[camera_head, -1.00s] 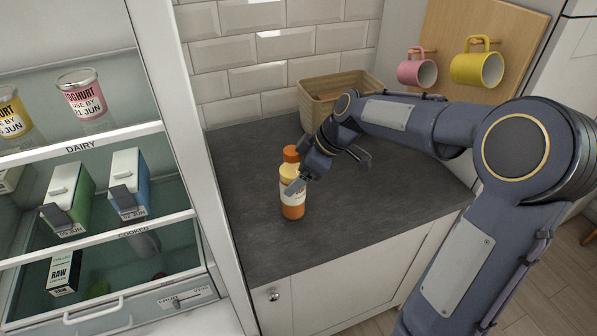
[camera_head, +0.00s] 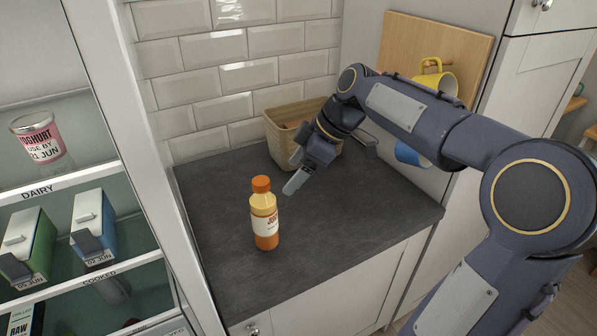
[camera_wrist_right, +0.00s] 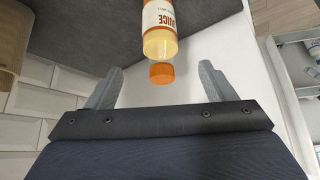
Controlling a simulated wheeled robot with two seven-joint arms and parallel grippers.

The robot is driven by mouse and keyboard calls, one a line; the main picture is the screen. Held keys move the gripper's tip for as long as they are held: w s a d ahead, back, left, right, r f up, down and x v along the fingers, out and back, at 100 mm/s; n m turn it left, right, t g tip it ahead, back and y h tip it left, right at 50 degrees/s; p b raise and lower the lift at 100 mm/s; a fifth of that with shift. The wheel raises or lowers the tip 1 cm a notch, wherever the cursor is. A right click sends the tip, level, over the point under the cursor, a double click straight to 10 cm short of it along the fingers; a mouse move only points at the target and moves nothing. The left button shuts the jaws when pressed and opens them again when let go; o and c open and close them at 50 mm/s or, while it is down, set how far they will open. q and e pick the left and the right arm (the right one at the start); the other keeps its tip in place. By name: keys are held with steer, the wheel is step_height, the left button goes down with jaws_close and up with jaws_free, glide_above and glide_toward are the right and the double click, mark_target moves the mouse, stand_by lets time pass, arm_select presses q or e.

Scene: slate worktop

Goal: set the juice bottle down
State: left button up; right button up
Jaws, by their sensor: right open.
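The juice bottle (camera_head: 264,214) stands upright on the slate worktop (camera_head: 222,243), with an orange cap, a white label and orange juice. My right gripper (camera_head: 292,172) is open and empty, behind and to the right of the bottle, apart from it. In the right wrist view the bottle (camera_wrist_right: 160,35) shows cap toward me, beyond the two spread fingers (camera_wrist_right: 160,85). My left gripper is not in view.
A woven basket (camera_head: 280,137) stands at the back of the worktop against the tiled wall. An open fridge (camera_head: 150,200) with dairy shelves is at the left. A yellow mug (camera_head: 437,82) hangs on a wooden board (camera_head: 405,38). Worktop right of the bottle is clear.

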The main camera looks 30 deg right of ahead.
steer(key=s+a+f+m, duration=0.2)
steer(key=s+f+m, duration=0.1)
steer(key=s, duration=0.4)
steer(key=s+a+f+m+t+h, duration=0.1)
steer(key=s+a+f+m, duration=0.2)
steer(key=s, duration=0.4)
steer(key=s+a+f+m, duration=0.3)
steer(key=s+f+m, duration=0.2)
steer(key=s+m, duration=0.1)
steer(key=shift+s+a+t, duration=0.15)
steer(key=shift+s+t, duration=0.15)
steer(key=shift+s, duration=0.35)
steer(key=shift+r, duration=0.1)
